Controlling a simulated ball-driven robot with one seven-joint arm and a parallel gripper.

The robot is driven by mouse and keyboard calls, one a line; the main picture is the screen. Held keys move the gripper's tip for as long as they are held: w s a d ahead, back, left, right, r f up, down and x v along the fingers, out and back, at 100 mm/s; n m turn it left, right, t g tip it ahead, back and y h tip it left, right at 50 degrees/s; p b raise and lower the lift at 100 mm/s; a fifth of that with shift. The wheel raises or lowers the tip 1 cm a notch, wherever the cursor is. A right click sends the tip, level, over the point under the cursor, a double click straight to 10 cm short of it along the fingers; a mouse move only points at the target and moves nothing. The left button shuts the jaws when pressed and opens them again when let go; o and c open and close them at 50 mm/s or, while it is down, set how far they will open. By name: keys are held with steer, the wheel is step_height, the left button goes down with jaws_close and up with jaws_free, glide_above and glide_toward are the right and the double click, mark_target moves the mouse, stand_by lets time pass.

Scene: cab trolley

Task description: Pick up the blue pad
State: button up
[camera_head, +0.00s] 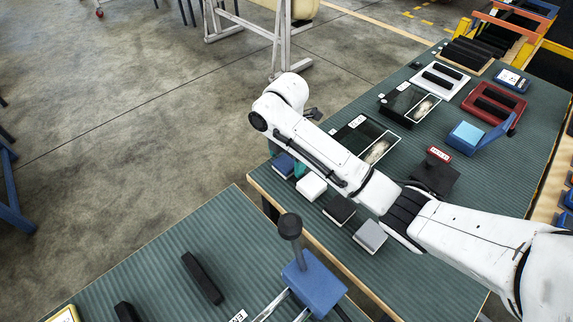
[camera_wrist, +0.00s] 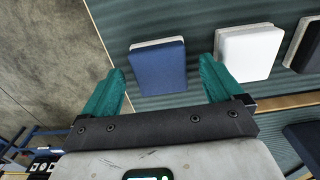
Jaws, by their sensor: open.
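The blue pad (camera_wrist: 158,68) is a dark blue block with a pale base, lying on the green ribbed table. In the wrist view it shows between and beyond the two green fingers of my gripper (camera_wrist: 166,85), which is open and empty. In the head view the blue pad (camera_head: 284,165) is at the table's near left edge, and my arm's end is over it. The fingers there are mostly hidden, with only a bit of green (camera_head: 299,170) showing. A white pad (camera_wrist: 248,52) lies just right of the blue pad, close to the right finger.
A black pad (camera_head: 339,210) and a grey pad (camera_head: 370,236) continue the row. A light blue box (camera_head: 466,138), a red tray (camera_head: 494,105) and black panels stand farther back. A nearer table (camera_head: 150,270) holds black bars and a blue block with a knob (camera_head: 314,281).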

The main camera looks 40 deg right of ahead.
steer(key=shift+f, duration=0.6)
steer(key=c, duration=1.2)
steer(key=shift+o, duration=0.2)
steer(key=shift+r, duration=0.15)
steer(key=shift+r, duration=0.25)
step_height(320, 180, up, 2)
steer(key=shift+a+r, duration=0.1)
steer(key=s+d+r+p, duration=0.6)
steer(key=s+d+r, duration=0.2)
steer(key=s+r, duration=0.2)
steer(key=shift+s+d+p, duration=0.4)
steer(key=shift+s, duration=0.15)
